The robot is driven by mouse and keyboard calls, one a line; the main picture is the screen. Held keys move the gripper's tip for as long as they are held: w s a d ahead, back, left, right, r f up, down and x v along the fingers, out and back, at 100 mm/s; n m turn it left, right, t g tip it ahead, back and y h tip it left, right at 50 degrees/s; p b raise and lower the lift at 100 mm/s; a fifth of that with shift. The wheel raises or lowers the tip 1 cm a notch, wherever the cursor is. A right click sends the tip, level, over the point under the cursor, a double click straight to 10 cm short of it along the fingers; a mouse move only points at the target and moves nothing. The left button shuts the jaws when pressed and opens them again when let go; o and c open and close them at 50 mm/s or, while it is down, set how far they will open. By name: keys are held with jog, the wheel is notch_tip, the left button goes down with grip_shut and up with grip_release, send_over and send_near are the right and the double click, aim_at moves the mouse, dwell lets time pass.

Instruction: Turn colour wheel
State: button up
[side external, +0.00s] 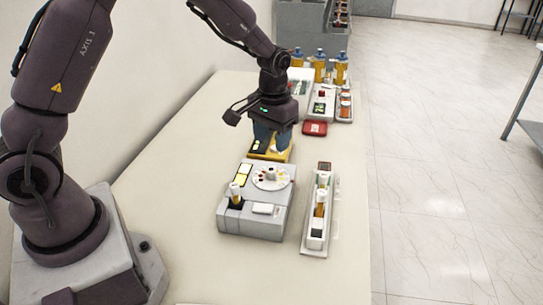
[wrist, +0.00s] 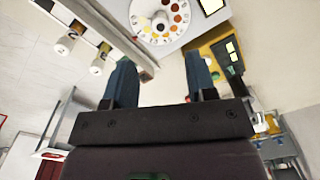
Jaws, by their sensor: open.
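The colour wheel (side external: 271,178) is a white disc with a ring of coloured spots and a raised hub, on top of a grey instrument box (side external: 250,222). In the wrist view the wheel (wrist: 160,18) shows at the top, with yellow, orange, brown and dark spots, partly cut off by the frame edge. My gripper (side external: 270,140) is above and behind the box, over a yellow device. In the wrist view my gripper (wrist: 160,80) has its two blue-grey fingers apart with nothing between them. The fingers are clear of the wheel.
A yellow device (side external: 272,152) sits just behind the box. A narrow white tray (side external: 318,215) with vials stands to its right. A red case (side external: 314,128) and several bottles (side external: 320,65) are farther back. The table front (side external: 200,275) is bare.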

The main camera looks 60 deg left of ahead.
notch_tip(320, 180, up, 4)
jog(key=shift+f, duration=0.1)
dwell(0.4)
jog(key=s+d+r+m+t, duration=0.1)
jog(key=s+d+r+t, duration=0.1)
jog(key=s+r, duration=0.5)
jog(key=s+d+r+m+t, duration=0.2)
jog(key=s+r, duration=0.6)
jog(key=s, duration=0.6)
jog(key=shift+s+d+r+m+t, duration=0.2)
jog(key=shift+s+d+m+t, duration=0.1)
jog(key=shift+t, duration=0.5)
